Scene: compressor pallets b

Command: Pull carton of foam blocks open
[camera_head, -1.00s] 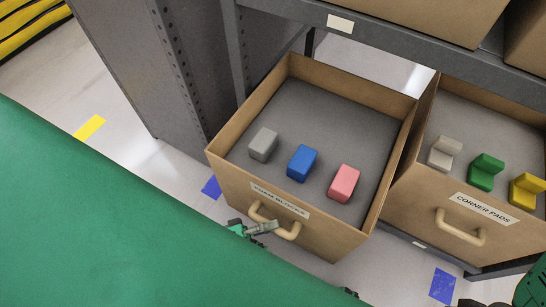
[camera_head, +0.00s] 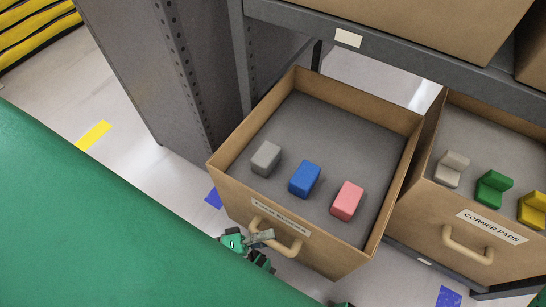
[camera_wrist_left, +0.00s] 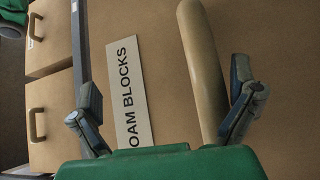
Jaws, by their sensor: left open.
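The carton of foam blocks (camera_head: 300,252) stands pulled out from the shelf, its open top showing grey (camera_head: 266,158), blue (camera_head: 304,179) and pink (camera_head: 347,201) blocks inside. Its tan handle (camera_head: 290,250) is on the front below the label. My left gripper (camera_head: 262,240) is at the handle's left part. In the left wrist view, its fingers are spread apart, with the handle (camera_wrist_left: 203,75) between them, nearer the right finger. The label (camera_wrist_left: 130,95) also lies between the fingers. Contact with the handle is not clear.
The corner pads carton (camera_head: 480,250) is close on the right, also pulled out. A grey shelf post (camera_head: 165,90) stands on the left. More cartons (camera_head: 400,20) sit on the shelf above. Pale floor shows below the cartons.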

